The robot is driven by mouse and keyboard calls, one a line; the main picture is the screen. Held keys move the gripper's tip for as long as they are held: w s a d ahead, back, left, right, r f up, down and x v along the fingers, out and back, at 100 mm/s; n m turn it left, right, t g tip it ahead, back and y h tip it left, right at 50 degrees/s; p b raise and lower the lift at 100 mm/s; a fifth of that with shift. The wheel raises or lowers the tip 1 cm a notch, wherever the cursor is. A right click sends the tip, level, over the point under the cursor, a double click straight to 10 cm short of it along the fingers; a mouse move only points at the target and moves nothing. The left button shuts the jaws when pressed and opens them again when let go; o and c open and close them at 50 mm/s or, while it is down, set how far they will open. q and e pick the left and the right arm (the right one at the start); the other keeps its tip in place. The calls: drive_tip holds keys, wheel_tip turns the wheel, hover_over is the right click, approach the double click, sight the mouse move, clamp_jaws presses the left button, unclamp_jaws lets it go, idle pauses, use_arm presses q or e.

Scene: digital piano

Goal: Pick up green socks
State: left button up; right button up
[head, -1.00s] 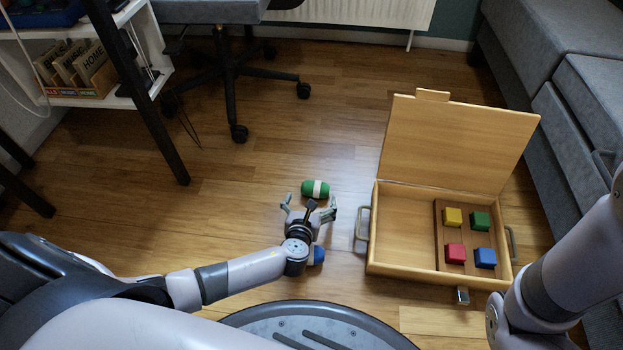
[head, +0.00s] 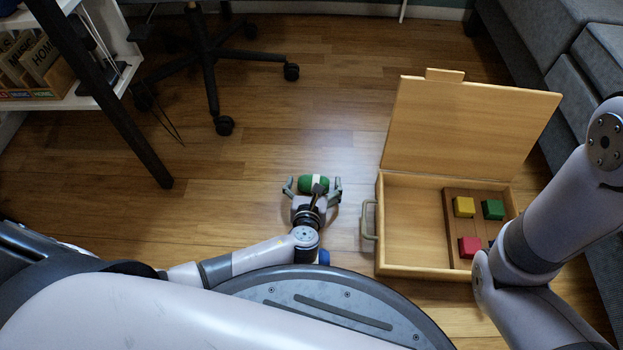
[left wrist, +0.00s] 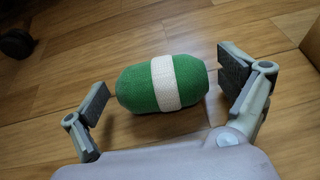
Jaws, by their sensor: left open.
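The green socks (head: 306,184) are a rolled bundle with a white band, lying on the wooden floor left of the wooden case. In the left wrist view the green socks (left wrist: 143,91) lie between the two fingers, with a gap at the left finger and a narrow one at the right. My left gripper (head: 312,187) is open around the bundle; it also shows open in the left wrist view (left wrist: 164,92). My right arm shows at the right of the head view, but its gripper is out of view.
An open wooden case (head: 410,222) with a tray of coloured blocks, including a yellow block (head: 464,207), stands to the right. A blue object (head: 324,257) lies near my left wrist. A black desk leg (head: 110,105) and chair base (head: 208,75) are at upper left. A grey sofa (head: 585,70) is at right.

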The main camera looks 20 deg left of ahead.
use_arm(q)
drive_tip(key=c, duration=1.2)
